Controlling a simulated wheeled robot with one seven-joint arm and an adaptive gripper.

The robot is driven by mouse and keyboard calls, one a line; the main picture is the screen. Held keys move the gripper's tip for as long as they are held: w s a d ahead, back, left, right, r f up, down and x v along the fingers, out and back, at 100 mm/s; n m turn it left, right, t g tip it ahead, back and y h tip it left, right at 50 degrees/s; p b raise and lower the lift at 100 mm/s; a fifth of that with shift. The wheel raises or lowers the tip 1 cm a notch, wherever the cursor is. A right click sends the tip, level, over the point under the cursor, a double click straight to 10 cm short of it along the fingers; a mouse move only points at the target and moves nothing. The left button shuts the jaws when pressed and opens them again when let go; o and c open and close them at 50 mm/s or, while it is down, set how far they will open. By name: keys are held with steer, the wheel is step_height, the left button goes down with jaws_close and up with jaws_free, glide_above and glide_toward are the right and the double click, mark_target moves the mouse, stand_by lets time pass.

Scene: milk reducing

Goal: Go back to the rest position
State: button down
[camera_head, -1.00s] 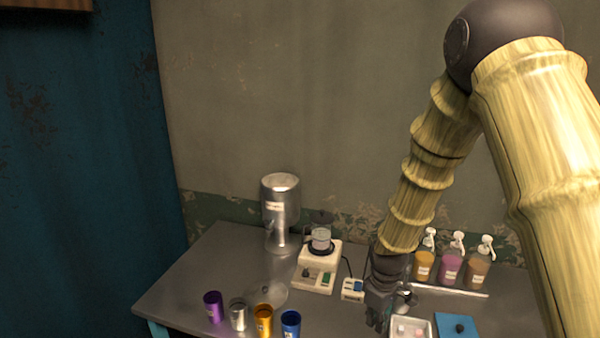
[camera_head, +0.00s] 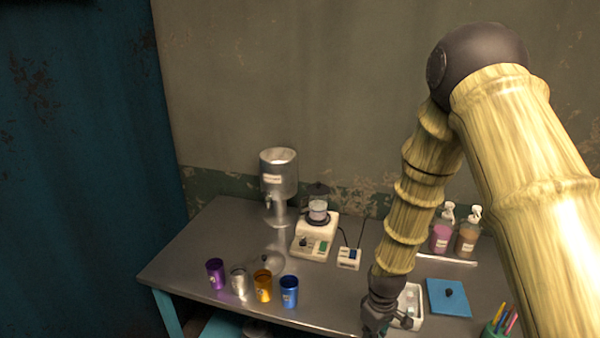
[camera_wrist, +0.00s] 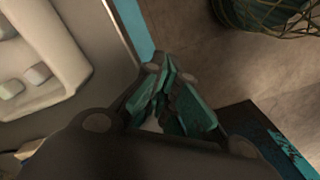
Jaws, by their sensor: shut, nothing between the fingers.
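My gripper (camera_head: 376,318) shows at the lower middle of the head view, near the table's front edge, beside the white tray. In the wrist view its teal-faced fingers (camera_wrist: 172,100) are closed together with nothing between them. The wrist view looks down past the edge of the metal table (camera_head: 205,245) to the floor.
A white tray (camera_head: 411,305) with small blocks and a blue mat (camera_head: 463,299) lie right of my gripper. Purple (camera_head: 215,274), silver (camera_head: 239,285), orange (camera_head: 262,287) and blue (camera_head: 289,293) cups stand at the front left. A beaker sits on a white stirrer (camera_head: 312,240).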

steer(key=s+d+f+m+b, duration=0.1)
steer(key=s+f+m+b, duration=0.1)
steer(key=s+f, duration=0.5)
steer(key=s+d+f+m+b, duration=0.1)
steer(key=s+f, duration=0.6)
steer(key=s, duration=0.8)
steer(key=s+d+f+m+b, duration=0.1)
steer(key=s+f+m+b, duration=0.2)
steer(key=s+f, duration=0.5)
steer(key=s+m, duration=0.1)
steer(key=s, duration=0.2)
steer(key=shift+d+m, duration=0.15)
steer(key=shift+m, duration=0.25)
